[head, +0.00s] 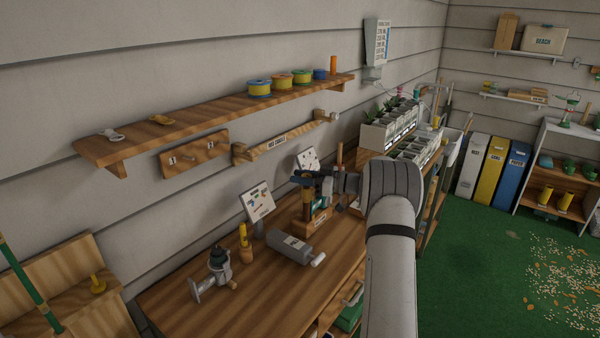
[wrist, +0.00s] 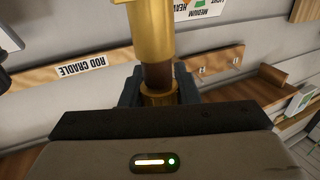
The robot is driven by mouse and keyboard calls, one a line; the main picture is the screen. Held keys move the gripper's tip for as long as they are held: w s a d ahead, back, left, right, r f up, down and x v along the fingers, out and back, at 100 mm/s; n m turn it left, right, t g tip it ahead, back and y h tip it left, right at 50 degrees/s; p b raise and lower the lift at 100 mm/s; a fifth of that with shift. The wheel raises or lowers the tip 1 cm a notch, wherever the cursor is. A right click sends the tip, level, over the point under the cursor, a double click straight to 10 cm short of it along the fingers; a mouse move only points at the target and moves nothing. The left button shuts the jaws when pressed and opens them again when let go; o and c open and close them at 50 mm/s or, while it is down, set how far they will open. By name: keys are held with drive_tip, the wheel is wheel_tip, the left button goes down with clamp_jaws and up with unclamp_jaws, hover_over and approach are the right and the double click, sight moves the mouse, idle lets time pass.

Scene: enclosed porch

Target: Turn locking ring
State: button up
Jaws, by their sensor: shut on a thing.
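My gripper (wrist: 159,88) is shut on a gold ring (wrist: 159,98), probably the locking ring, with one dark finger on each side. A brown stem (wrist: 157,75) rises from the ring to a wider gold cylinder (wrist: 153,30) in the wrist view. In the head view my gripper (head: 306,180) is at the upper part of a small upright stand (head: 317,220) with a wooden base on the workbench. The gripper and wrist hide much of what is held there, and the ring cannot be made out in that view.
A rod cradle (head: 285,137) and a shelf (head: 210,112) line the wall. Planter boxes (head: 390,130) stand beyond.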

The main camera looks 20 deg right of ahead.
drive_tip(key=n+g+y, duration=0.1)
drive_tip(key=n+g, duration=0.1)
drive_tip(key=n+g+y+p, duration=0.1)
drive_tip(key=n+g, duration=0.1)
drive_tip(key=g, duration=0.1)
drive_tip(key=n+g+y, duration=0.1)
drive_tip(key=g, duration=0.2)
drive_tip(key=shift+s+a+f+n+p, duration=0.15)
drive_tip(key=shift+s+a+n+p, duration=0.1)
drive_tip(key=shift+s+n+p, duration=0.15)
drive_tip(key=shift+g, duration=0.7)
drive_tip(key=o, duration=0.8)
drive_tip(key=shift+s+a+n, duration=0.1)
drive_tip(key=shift+n, duration=0.2)
drive_tip(key=shift+o, duration=0.9)
drive_tip(key=shift+r, duration=0.2)
wheel_tip(320, 180, up, 10)
drive_tip(key=b, duration=0.1)
